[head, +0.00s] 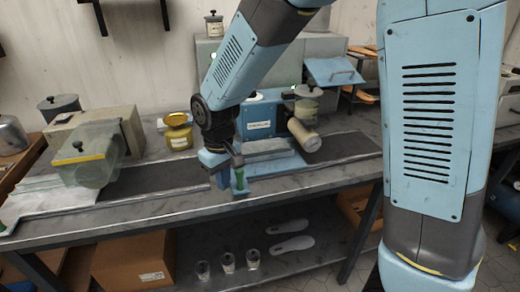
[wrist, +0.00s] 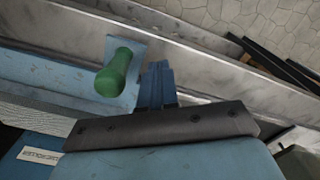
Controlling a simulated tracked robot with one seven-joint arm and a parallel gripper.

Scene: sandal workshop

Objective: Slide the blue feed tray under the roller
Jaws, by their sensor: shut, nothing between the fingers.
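The blue feed tray (head: 284,165) lies on the workbench in front of the blue machine, with an upright green handle (head: 239,175) at its front left. The pale roller (head: 303,136) is on the machine, above and behind the tray. My gripper (head: 221,181) is shut and empty, low beside the handle, on its left in the head view. In the wrist view the closed fingers (wrist: 157,82) point down next to the green handle (wrist: 115,73), with a small gap showing. The blue tray surface (wrist: 55,75) also shows there. My arm hides part of the machine.
A clear box with a yellow edge (head: 90,163) stands at the left of the workbench (head: 130,205). A yellow pot (head: 178,132) stands behind my gripper. A dark strip (head: 335,147) runs along the bench, with free room to the right. Several jars and two soles are on the lower shelf.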

